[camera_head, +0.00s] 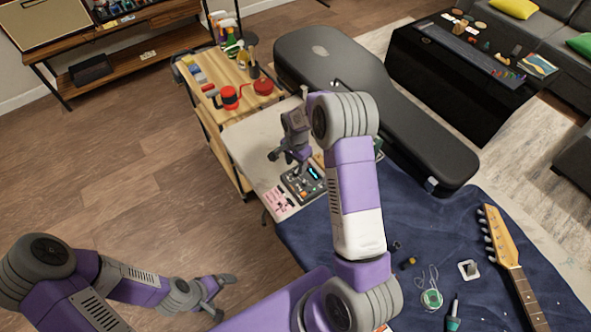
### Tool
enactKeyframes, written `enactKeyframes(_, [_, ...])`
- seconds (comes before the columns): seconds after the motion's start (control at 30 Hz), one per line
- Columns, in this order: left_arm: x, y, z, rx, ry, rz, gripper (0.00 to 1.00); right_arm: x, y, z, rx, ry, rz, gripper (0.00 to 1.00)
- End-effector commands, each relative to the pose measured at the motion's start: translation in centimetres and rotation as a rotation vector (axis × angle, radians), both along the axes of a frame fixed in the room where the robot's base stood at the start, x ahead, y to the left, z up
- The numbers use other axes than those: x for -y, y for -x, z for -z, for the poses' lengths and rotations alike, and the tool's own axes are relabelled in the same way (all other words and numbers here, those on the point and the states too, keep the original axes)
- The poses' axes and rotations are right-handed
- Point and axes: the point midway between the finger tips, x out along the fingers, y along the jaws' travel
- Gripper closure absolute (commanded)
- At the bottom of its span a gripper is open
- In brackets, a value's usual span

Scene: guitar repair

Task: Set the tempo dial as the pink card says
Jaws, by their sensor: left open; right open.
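The pink card (278,200) lies on the pale table top, just left of a dark device (304,183) with small knobs and a lit cyan display. The writing on the card is too small to read. I cannot tell which knob is the tempo dial or where it points. My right gripper (287,163) is open and empty, above the far left part of the device; its arm covers the device's right side. My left gripper (226,296) is open and empty, low over the wooden floor, away from the table.
A black guitar case (340,66) lies behind the table. A wooden cart (217,75) with bottles and red items stands at the far left. A guitar neck (515,268), a green string coil (432,298) and small parts lie on the blue cloth (450,225).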

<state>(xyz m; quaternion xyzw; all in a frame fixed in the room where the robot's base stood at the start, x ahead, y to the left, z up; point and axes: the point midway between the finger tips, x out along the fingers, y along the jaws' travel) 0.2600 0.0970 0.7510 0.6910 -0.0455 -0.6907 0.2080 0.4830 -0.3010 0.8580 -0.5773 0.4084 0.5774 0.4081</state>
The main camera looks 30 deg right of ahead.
Motion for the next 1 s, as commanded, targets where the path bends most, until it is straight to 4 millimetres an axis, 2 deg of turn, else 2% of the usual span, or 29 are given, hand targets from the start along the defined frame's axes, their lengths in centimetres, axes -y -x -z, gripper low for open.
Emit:
enactKeyframes(0.1, [0.0,0.0,0.3,0.0,0.0,0.0,0.0,0.0,0.1,2.1,-0.002,0.0,-0.001,0.53])
enactKeyframes(0.23, [0.0,0.0,0.4,0.0,0.0,0.0,0.0,0.0,0.0,3.4,-0.001,-0.001,-0.002,0.53])
enactKeyframes(0.6, [0.0,0.0,0.5,0.0,0.0,0.0,0.0,0.0,0.0,4.0,0.002,-0.001,-0.001,0.53])
enactKeyframes(0.9, [0.0,0.0,0.5,0.0,0.0,0.0,0.0,0.0,0.0,4.0,0.001,0.0,-0.001,0.99])
enactKeyframes(1.0, [0.0,0.0,0.5,0.0,0.0,0.0,0.0,0.0,0.0,4.0,0.001,0.0,-0.001,1.0])
